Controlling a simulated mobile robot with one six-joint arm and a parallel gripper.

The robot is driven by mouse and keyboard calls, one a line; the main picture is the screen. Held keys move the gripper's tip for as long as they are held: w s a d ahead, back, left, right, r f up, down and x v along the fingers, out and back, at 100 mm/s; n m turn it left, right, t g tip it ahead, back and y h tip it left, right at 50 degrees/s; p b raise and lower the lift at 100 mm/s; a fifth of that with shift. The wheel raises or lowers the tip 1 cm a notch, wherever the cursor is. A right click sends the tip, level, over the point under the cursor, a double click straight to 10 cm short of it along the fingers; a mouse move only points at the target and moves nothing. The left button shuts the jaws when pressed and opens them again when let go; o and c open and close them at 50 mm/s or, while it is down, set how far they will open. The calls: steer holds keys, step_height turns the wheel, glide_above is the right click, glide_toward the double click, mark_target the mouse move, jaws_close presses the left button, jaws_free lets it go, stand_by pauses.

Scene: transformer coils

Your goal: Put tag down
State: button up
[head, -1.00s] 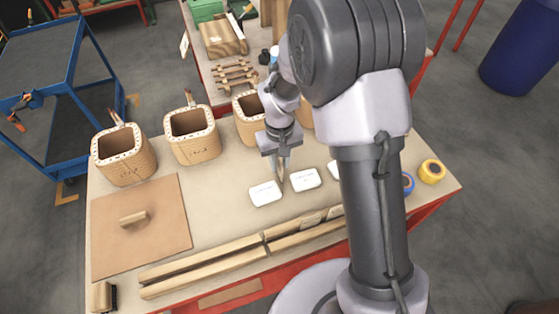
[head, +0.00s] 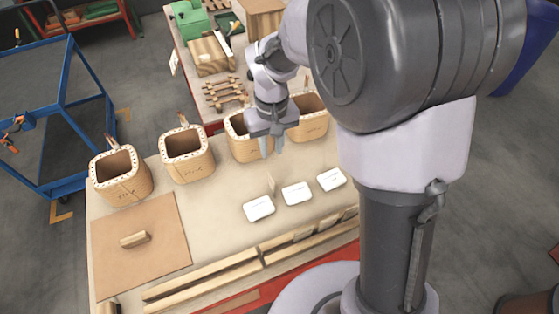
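Three white cards lie in a row on the table: a left one (head: 258,208), a middle one (head: 297,194) and a right one (head: 331,179). A small thin beige tag (head: 271,184) seems to stand upright just behind the gap between the left and middle cards. My gripper (head: 272,150) is above and behind it, fingers pointing down and apart, with nothing seen between them. The gripper and the tag are apart.
Several coils stand along the table's back, including a left one (head: 121,176) and a second one (head: 187,154). A brown board (head: 150,270) with a wooden block (head: 135,239) lies at left. Wooden strips (head: 205,277) run along the front edge. A blue cart (head: 60,110) stands left.

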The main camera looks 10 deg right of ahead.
steer(key=s+d+r+m+t+y, duration=0.1)
steer(key=s+r+m+t, duration=0.1)
steer(key=s+r, duration=0.5)
steer(key=s+r+m+t, duration=0.3)
steer(key=s+r, duration=0.4)
steer(key=s, duration=0.5)
steer(key=shift+s+d+r+m+y, duration=0.2)
steer(key=shift+s+d+m+y, duration=0.2)
steer(key=shift+m, duration=0.2)
